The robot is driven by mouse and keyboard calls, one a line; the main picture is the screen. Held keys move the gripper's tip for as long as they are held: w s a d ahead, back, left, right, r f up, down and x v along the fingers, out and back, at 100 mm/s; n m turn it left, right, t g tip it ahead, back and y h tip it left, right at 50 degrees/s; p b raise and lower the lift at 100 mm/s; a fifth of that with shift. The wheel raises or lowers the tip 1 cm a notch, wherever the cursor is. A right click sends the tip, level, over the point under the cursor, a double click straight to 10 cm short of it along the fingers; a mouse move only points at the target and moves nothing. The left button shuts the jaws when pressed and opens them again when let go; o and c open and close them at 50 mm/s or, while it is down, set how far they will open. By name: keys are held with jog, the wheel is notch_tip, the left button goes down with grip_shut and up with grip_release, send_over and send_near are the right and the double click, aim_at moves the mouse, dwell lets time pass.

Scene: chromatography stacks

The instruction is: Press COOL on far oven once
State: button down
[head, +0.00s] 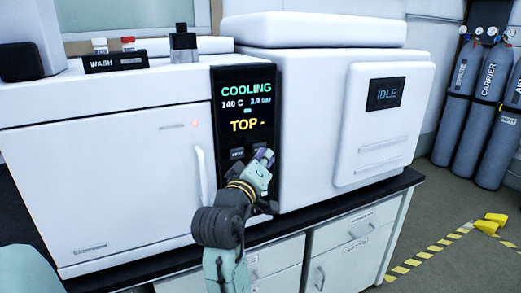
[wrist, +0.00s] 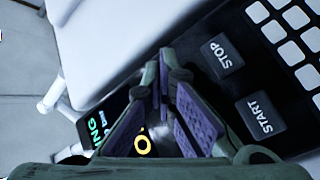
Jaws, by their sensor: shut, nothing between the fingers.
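The oven's black control panel (head: 245,88) shows green COOLING, 140 C, a bar reading that looks like 3.8, and yellow TOP -. A small dark button (head: 237,154) sits below the display, its label too small to read surely. My gripper (head: 266,156) is shut and empty at the panel's lower right, covering much of the area beside that button. In the wrist view, my gripper (wrist: 163,72) has its fingertips together over the panel, near the STOP button (wrist: 222,54) and START button (wrist: 260,117). No COOL label is readable. I cannot tell whether the fingertips touch the panel.
The white oven door (head: 105,180) has a vertical handle (head: 201,175) left of my gripper. A white module (head: 385,125) reading IDLE stands right. Bottles and a WASH tray (head: 115,62) sit on top. Gas cylinders (head: 490,85) stand far right beside striped floor tape (head: 430,251).

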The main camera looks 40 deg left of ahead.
jog(key=shift+s+d, duration=0.3)
jog(key=shift+d, duration=0.45)
jog(key=shift+d, duration=0.1)
jog(key=shift+s+d+p, duration=0.2)
jog(key=shift+s+d, duration=0.1)
jog(key=shift+d, duration=0.45)
jog(key=shift+s+d+p, duration=0.15)
jog(key=shift+s+d, duration=0.2)
jog(key=shift+d, duration=0.35)
jog(key=shift+s+d+p, duration=0.2)
jog(key=shift+s+d, duration=0.1)
jog(key=shift+d, duration=0.45)
